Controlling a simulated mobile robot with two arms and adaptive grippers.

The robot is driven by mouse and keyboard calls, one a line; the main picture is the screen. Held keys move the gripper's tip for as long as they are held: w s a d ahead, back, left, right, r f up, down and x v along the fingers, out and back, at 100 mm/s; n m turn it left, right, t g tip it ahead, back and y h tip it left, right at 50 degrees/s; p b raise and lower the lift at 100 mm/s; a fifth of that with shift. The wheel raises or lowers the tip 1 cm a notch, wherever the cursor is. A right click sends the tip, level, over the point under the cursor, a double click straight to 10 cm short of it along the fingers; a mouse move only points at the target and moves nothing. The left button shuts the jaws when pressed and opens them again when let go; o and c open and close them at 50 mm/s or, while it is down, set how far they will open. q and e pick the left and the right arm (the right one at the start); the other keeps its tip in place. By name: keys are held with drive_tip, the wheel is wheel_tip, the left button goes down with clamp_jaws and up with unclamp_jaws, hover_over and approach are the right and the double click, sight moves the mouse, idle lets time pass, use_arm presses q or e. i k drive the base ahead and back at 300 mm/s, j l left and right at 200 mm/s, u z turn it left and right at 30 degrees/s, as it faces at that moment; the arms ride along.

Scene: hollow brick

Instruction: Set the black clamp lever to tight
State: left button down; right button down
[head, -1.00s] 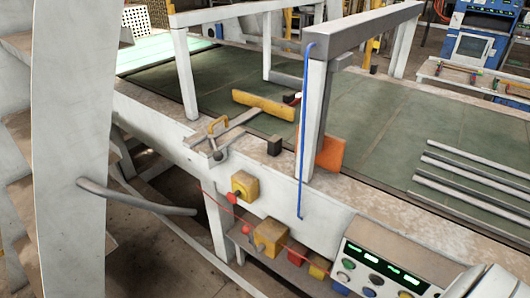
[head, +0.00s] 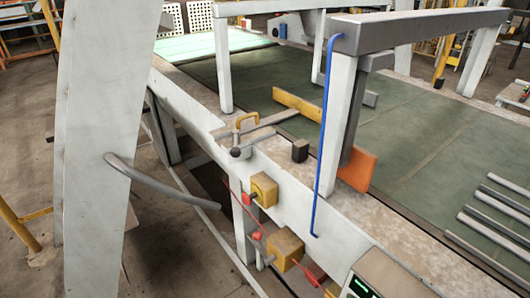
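No lever is plainly marked as the black clamp lever. On the pale machine rail, a metal clamp-like fitting has a yellow handle (head: 245,123) and a short arm ending in a dark round knob (head: 236,152), which may be it. I cannot tell tight from loose. Neither of my grippers is in view.
A large white post (head: 95,130) stands at left. A grey-topped frame (head: 420,27) with a blue rod (head: 324,140) rises over the rail. Yellow boxes (head: 285,249) with red knobs hang on the near side. A button console (head: 375,280) is at the bottom right.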

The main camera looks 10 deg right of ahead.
sight(235, 151)
drive_tip(key=j+z, duration=0.4)
drive_tip(key=j, duration=0.25)
drive_tip(key=j+z, duration=0.4)
drive_tip(key=j, duration=0.25)
